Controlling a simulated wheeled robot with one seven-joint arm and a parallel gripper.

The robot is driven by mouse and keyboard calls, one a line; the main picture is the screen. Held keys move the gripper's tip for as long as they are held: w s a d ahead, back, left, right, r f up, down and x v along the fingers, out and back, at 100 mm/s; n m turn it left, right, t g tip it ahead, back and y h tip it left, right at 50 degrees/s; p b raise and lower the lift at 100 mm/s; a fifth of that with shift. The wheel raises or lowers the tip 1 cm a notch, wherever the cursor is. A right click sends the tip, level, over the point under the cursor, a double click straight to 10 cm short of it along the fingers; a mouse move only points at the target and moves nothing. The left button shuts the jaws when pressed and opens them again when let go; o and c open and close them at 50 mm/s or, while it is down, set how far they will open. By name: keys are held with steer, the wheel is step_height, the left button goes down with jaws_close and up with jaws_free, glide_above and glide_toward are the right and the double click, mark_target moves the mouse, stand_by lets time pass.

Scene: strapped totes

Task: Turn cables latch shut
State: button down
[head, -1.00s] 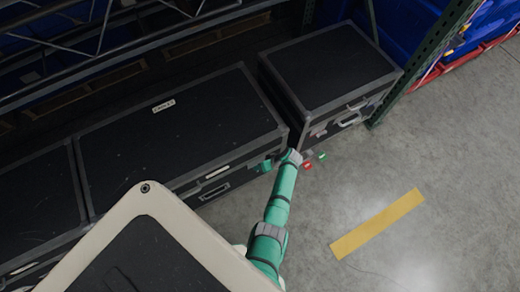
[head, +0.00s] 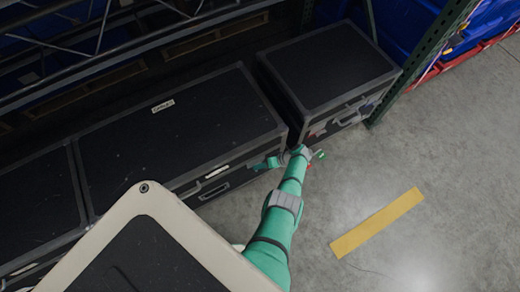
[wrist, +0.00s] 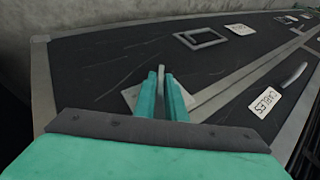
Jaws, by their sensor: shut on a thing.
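The cables case (head: 180,120) is the long black case with grey edges in the middle of the head view. My gripper (wrist: 162,78) is at that face, shut on a small grey latch lever (wrist: 161,70). The latch's pale plate (wrist: 130,96) shows beside and partly behind my fingers. In the head view my gripper (head: 262,164) is at the right end of the case front; the latch cannot be made out there.
A second black case (head: 325,65) stands close on the right, with a narrow gap between. Another case (head: 38,200) adjoins on the left. A green rack post (head: 425,60) stands at right. The concrete floor (head: 440,150) is open, with a yellow strip (head: 378,222).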

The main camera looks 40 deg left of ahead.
steer(key=shift+s, duration=0.1)
stand_by(0.3)
steer(key=c, duration=1.9)
jaws_free()
steer(key=shift+w, duration=0.2)
steer(key=shift+w+d+r, duration=0.3)
steer(key=shift+d+r, duration=0.15)
steer(key=v, duration=0.9)
steer(key=shift+d+r, duration=0.1)
steer(key=shift+r, duration=0.1)
